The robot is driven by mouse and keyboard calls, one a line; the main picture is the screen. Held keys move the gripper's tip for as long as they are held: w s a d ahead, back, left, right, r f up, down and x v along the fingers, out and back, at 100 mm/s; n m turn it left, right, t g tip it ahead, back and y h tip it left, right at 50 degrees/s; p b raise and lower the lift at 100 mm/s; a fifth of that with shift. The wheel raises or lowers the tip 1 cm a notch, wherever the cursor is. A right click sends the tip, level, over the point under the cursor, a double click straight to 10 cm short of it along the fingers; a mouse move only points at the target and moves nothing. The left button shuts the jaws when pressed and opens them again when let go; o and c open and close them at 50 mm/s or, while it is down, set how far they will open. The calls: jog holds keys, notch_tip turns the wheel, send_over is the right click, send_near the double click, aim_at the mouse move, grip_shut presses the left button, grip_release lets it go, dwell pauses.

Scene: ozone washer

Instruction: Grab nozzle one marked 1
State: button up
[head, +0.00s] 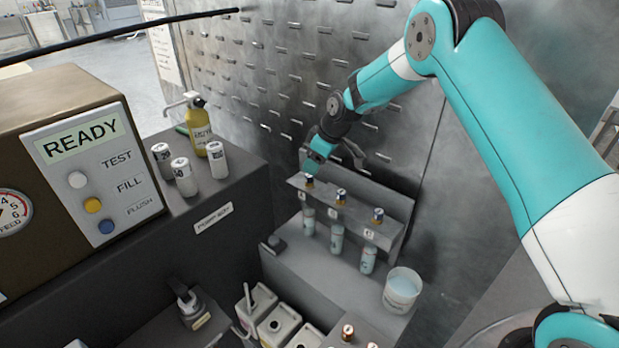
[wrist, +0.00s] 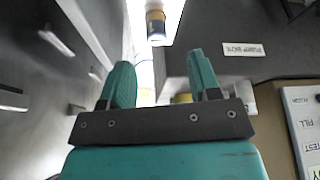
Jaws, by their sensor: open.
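Three small nozzles with brass and dark bands stand in a row on a grey rack (head: 292,183) in the head view: the left nozzle (head: 309,183), the middle nozzle (head: 340,196) and the right nozzle (head: 378,215). Each has a small white tag below it, too small to read surely. My gripper (head: 316,160) is just above the left nozzle; whether they touch is unclear. In the wrist view my gripper (wrist: 160,62) is open, with nothing between its two teal fingers. A cylinder with white, dark and brass bands (wrist: 156,25) shows past the fingertips; I cannot tell whether it is a nozzle.
Several vials stand below the rack, beside a white bucket (head: 402,289). A slotted metal wall (head: 270,60) rises behind. At left are a control box (head: 90,165) reading READY, white canisters (head: 183,177) and a yellow bottle (head: 197,125). White jugs (head: 280,325) stand in front.

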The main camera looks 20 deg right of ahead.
aim_at(309, 176)
jog(key=shift+d+p+x, duration=0.1)
jog(key=shift+p+x, duration=0.8)
jog(key=shift+x, duration=0.7)
jog(key=shift+d+p+x, duration=0.15)
jog(key=shift+p+x, duration=0.7)
jog(key=shift+x, duration=0.8)
jog(key=shift+w, duration=0.15)
jog(key=shift+c, duration=0.5)
jog(key=c, duration=0.9)
